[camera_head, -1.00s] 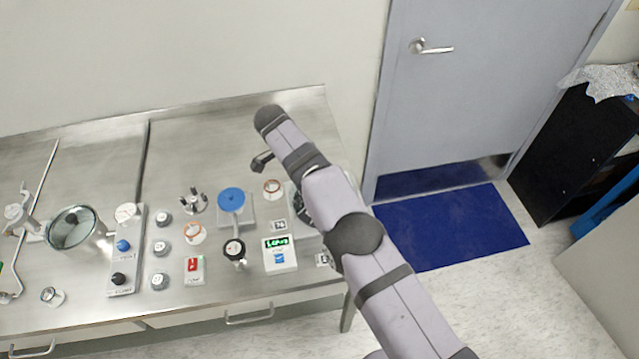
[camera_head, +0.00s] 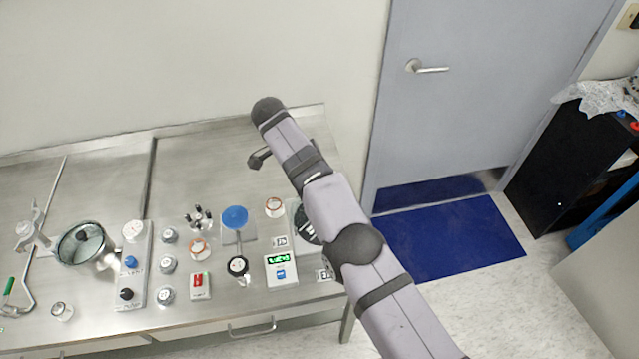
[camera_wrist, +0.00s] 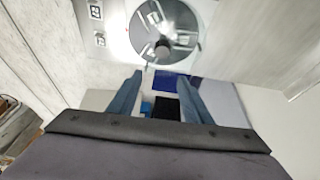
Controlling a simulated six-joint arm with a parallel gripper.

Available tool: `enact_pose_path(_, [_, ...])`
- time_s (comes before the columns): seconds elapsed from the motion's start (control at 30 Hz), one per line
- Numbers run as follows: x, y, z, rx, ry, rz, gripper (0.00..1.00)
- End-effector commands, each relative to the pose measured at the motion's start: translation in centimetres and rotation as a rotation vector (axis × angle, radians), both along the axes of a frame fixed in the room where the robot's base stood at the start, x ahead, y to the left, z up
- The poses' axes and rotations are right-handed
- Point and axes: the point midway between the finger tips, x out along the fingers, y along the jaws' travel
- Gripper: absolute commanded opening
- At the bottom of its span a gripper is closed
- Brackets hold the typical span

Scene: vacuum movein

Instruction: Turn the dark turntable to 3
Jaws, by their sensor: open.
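The dark turntable (camera_head: 304,224) is at the right end of the steel bench, mostly hidden behind my arm in the head view. In the wrist view a round disc (camera_wrist: 188,18), which appears to be the turntable, shows at the top with dark and pale sectors and a dark central knob (camera_wrist: 163,47). Its numbers are not readable. My gripper (camera_wrist: 160,78) is open and empty, its two bluish fingers spread below the knob in the picture. They look apart from the disc. In the head view my fingers cannot be made out.
Small marker tags lie near the turntable. A blue mat (camera_head: 450,238) lies on the floor beyond the bench's right edge.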

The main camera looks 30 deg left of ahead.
Motion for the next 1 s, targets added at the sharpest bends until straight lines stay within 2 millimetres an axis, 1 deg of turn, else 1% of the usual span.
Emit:
enact_pose_path(0.03, [0.0,0.0,0.8,0.000,0.000,0.000,0.45])
enact_pose_path(0.2, [0.0,0.0,1.5,0.000,0.000,0.000,0.45])
enact_pose_path(0.67, [0.0,0.0,1.5,-0.001,0.002,0.000,0.45])
enact_pose_path(0.77, [-0.1,-0.4,0.9,-0.004,0.029,0.005,0.45])
enact_pose_path(0.83, [-0.2,-0.9,0.1,-0.008,0.073,0.016,0.45])
enact_pose_path(0.97, [-0.9,-2.7,-2.5,-0.006,0.228,0.052,0.45])
enact_pose_path(1.0, [-1.3,-3.4,-3.5,0.000,0.289,0.063,0.45])
